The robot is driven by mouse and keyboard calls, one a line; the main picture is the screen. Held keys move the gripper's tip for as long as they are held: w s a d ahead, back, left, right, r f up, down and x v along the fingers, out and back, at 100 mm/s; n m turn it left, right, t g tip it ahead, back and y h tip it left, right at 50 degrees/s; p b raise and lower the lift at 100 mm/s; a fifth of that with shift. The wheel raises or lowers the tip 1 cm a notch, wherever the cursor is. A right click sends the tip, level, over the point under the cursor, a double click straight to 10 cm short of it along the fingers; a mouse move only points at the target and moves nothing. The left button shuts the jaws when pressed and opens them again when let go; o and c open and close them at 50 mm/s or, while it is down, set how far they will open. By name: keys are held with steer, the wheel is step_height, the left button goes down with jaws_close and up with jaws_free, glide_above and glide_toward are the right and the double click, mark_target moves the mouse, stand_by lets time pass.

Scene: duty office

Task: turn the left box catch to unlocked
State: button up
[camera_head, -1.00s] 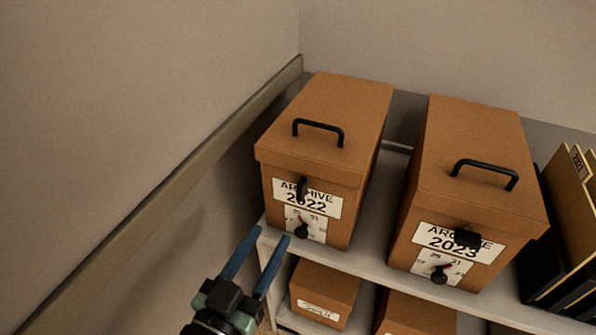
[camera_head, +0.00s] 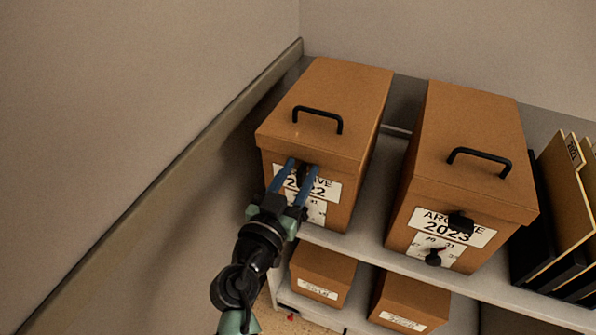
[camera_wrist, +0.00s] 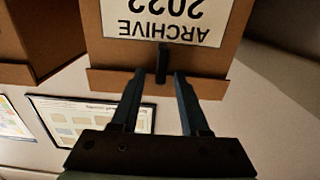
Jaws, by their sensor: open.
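The left box (camera_head: 345,88) is a brown archive box labelled 2022, with a black handle on its lid. Its black catch (camera_head: 302,176) is on the front under the lid edge, partly hidden by my fingers. In the wrist view, where the label is upside down, the catch (camera_wrist: 162,62) stands upright, in line with the gap between my fingertips. My gripper (camera_head: 303,167) is open, its two blue fingers either side of the catch. In the wrist view my gripper (camera_wrist: 160,74) appears not closed on it; contact cannot be told. The box's lower dial is mostly hidden.
Folders (camera_head: 565,185) stand further right. Smaller boxes (camera_head: 322,268) sit on the shelf below. A wall with a rail (camera_head: 190,148) is close on the left.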

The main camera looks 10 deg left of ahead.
jaws_close()
stand_by(0.5)
steer(key=n, duration=0.2)
steer(key=n+b, duration=0.1)
steer(key=n, duration=0.1)
steer(key=shift+w+a+f+n, duration=0.1)
steer(key=shift+a+f+n, duration=0.1)
steer(key=shift+a+n, duration=0.2)
steer(key=n, duration=0.4)
steer(key=shift+a+f+n, duration=0.15)
steer(key=shift+a+n, duration=0.1)
steer(key=shift+n, duration=0.05)
steer(key=n, duration=0.4)
steer(key=shift+w+a+f+n, duration=0.1)
steer(key=shift+a+f+n, duration=0.1)
steer(key=shift+f+n, duration=0.1)
steer(key=shift+a+f+n+p, duration=0.1)
steer(key=shift+f+n+p, duration=0.15)
steer(key=shift+n, duration=0.75)
steer(key=shift+f+n+p, duration=0.1)
steer(key=shift+n+p, duration=0.15)
steer(key=shift+n, duration=0.75)
